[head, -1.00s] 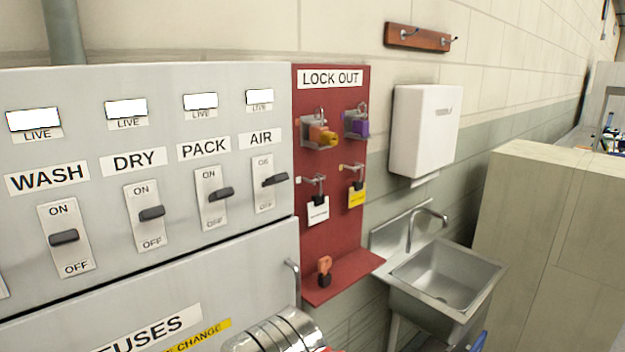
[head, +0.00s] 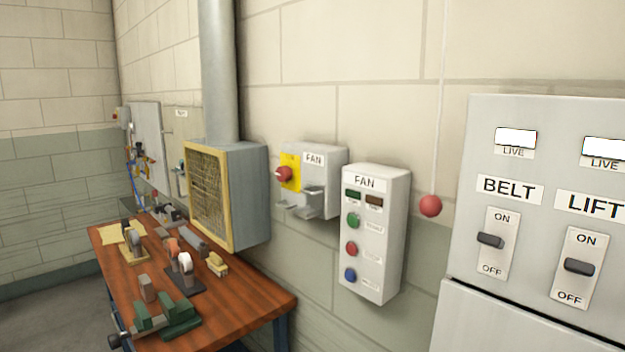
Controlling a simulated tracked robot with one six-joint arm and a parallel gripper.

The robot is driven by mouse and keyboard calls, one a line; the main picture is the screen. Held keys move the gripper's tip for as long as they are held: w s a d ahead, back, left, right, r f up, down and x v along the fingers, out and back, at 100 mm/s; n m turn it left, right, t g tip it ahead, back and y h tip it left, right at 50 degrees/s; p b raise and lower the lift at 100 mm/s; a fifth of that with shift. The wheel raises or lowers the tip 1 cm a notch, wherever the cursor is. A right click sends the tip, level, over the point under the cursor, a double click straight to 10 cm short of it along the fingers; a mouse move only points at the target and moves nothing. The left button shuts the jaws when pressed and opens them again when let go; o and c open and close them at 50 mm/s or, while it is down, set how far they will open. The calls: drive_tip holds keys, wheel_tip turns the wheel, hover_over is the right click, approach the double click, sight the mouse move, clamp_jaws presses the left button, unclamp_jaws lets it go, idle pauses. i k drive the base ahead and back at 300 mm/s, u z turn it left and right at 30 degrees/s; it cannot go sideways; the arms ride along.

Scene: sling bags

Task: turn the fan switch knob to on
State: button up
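The fan switch box (head: 328,180) is a small grey-white box on the wall, labelled FAN. A red knob (head: 284,174) sits on a yellow plate (head: 291,168) on its left face. The knob's exact setting is too small to read. Grey metal brackets or clips (head: 304,203) stick out below the knob. To its right hangs a taller white FAN control box (head: 372,232) with green, red and blue buttons and two small dark indicator windows at the top. My gripper is not in view.
A wooden workbench (head: 252,309) with a vice and several tools stands below and left of the switch. A yellow-framed filter box (head: 236,190) with a duct juts out beside it. A red ball (head: 430,206) hangs on a cord. A grey panel (head: 462,170) stands at right.

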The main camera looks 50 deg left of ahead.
sight(283, 173)
drive_tip(key=u, duration=1.85)
